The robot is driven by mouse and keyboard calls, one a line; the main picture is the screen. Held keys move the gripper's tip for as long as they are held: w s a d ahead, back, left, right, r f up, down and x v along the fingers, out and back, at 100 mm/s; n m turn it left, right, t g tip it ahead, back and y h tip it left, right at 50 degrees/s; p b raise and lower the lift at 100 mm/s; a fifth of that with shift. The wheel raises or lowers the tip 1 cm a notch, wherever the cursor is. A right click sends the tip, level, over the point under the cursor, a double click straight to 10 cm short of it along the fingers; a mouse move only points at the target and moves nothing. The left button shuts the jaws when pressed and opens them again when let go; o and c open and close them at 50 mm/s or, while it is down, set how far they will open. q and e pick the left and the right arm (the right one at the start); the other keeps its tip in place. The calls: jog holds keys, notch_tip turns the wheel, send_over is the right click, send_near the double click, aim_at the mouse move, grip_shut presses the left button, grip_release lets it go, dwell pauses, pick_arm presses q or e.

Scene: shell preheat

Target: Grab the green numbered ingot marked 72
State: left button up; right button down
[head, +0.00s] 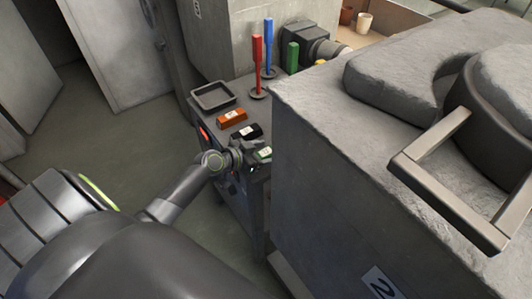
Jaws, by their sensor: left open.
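A small green ingot (264,153) with a white label lies near the front right edge of the grey bench. Its number is too small to read, and my left gripper hides part of it. My left gripper (255,157) is open, right at the green ingot. I cannot tell whether the fingers are around it or only beside it. A black ingot (247,131) with a white label lies just behind the gripper. An orange ingot (232,118) with a white label lies farther back. My right gripper is not in view.
A grey tray (212,96) sits at the back of the bench. Red (257,62) and blue (269,45) upright tools and a green block (292,57) stand behind. A large grey block (330,165) rises close on the right. The floor (110,150) at left is clear.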

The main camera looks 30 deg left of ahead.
pick_arm(q)
jog(key=shift+w+d+f, duration=0.1)
jog(key=shift+w+f, duration=0.05)
jog(key=shift+w, duration=0.15)
